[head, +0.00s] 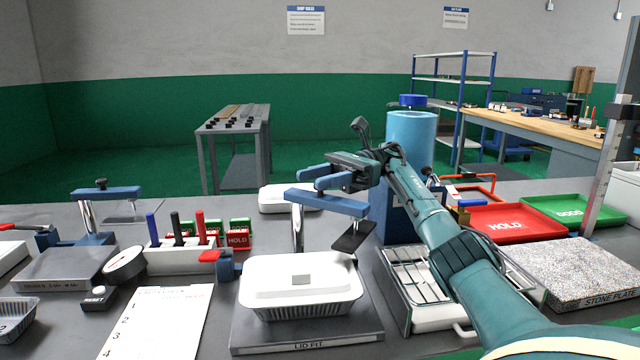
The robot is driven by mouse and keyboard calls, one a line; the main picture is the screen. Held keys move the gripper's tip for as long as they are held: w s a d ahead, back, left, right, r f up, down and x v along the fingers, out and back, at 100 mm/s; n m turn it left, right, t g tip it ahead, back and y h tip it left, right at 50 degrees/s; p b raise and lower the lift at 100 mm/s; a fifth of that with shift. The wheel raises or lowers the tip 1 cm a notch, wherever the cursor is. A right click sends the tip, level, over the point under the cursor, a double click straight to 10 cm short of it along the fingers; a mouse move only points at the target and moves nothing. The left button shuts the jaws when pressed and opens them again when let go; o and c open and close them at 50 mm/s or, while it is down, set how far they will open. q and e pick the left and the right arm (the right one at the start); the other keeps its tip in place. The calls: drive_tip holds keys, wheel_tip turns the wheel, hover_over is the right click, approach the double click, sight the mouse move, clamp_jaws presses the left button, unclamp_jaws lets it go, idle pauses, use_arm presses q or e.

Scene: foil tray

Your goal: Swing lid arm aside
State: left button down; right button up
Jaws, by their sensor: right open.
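The lid arm (325,202) is a blue bar on a chrome post (298,236), which rises behind the foil tray (303,304). A black pad (353,237) hangs from the bar's right end, behind and to the right of the white lid (300,278). The lid lies on the tray, on the grey LID FIT plate (250,336). My right gripper (316,177) is open, its two blue fingers pointing left just above the bar in the picture. I cannot tell whether they touch it. My left gripper is not in view.
A similar blue clamp bar (106,193) stands at the left. A pen rack (186,258) and a numbered sheet (157,322) lie left of the plate. Right are a slotted tray (409,272), a red HOLD tray (505,222) and a stone plate (585,270). A blue cylinder (410,135) stands behind my forearm.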

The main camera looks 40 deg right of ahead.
wheel_tip(320, 180, up, 9)
drive_tip(key=shift+f+p, duration=0.15)
drive_tip(key=shift+p, duration=0.4)
